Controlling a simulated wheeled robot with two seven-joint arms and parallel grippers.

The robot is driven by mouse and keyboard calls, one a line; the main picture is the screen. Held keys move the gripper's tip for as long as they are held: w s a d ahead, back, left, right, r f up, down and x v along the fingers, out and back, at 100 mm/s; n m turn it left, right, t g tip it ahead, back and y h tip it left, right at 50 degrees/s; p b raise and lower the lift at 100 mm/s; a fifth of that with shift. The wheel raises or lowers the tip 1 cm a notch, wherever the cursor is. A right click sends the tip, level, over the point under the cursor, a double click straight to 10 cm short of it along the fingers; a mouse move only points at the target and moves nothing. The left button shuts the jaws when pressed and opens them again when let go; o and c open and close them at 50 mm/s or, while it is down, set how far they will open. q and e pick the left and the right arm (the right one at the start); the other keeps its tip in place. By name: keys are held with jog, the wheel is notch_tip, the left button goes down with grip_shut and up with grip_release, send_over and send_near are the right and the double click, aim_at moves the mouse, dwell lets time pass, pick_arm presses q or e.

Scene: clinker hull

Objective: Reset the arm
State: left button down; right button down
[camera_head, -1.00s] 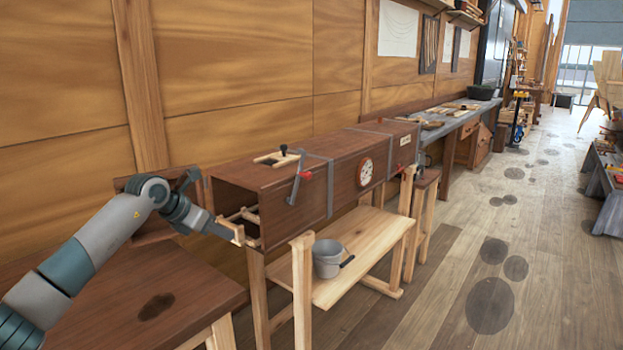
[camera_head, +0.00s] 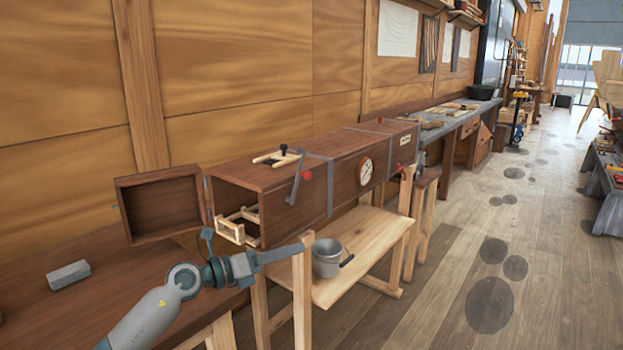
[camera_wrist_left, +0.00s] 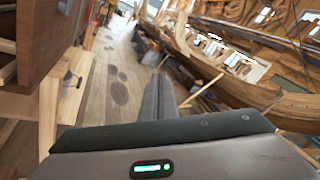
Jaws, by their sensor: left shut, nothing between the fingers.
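My left gripper (camera_head: 281,254) is shut and empty. In the head view it is in front of the open near end of the long wooden box (camera_head: 285,198), beside the top of a pale wooden post. Its shut fingers also show in the left wrist view (camera_wrist_left: 158,97), pointing out over the floor. The box's hinged door (camera_head: 162,205) stands open to the left. A pale wooden frame (camera_head: 238,222) sits in the box's mouth. My right gripper is in neither view.
A grey bucket (camera_head: 327,260) stands on the low shelf (camera_head: 352,250) below the box. A grey block (camera_head: 68,275) lies on the brown bench (camera_head: 40,310) at left. The floor to the right is open. In the wrist view a wooden hull (camera_wrist_left: 215,55) lies beyond.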

pick_arm(q)
jog(key=s+a+f+n+t+y, duration=0.2)
jog(key=s+a+n+t+y, duration=0.35)
jog(key=n+t, duration=0.85)
jog(key=s+a+f+n+g+y, duration=0.3)
jog(key=s+a+f+n+y, duration=0.25)
jog(key=f+n, duration=0.3)
jog(key=s+a+f+n+g+y, duration=0.4)
jog(key=s+a+f+n+y, duration=0.15)
jog(key=a+f+n, duration=0.35)
jog(key=s+f+n+g, duration=0.5)
jog(key=s+f+g, duration=0.2)
jog(key=s+f, duration=0.65)
jog(key=s+d+f+n+g+h, duration=0.1)
jog(key=s+f+g, duration=0.15)
jog(key=s, duration=0.75)
jog(key=s+d+f+n+g+h, duration=0.1)
jog(key=s+g, duration=0.2)
jog(key=s, duration=0.7)
jog(key=w+d+f+t, duration=0.1)
jog(key=w+f, duration=0.2)
jog(key=f, duration=0.6)
jog(key=w+d+f, duration=0.2)
jog(key=f, duration=0.8)
notch_tip(320, 180, down, 15)
jog(key=s+d+t, duration=0.1)
jog(key=s, duration=0.1)
jog(key=shift+s+d+h, duration=0.3)
jog(key=shift+d+h, duration=0.05)
jog(key=shift+h, duration=0.1)
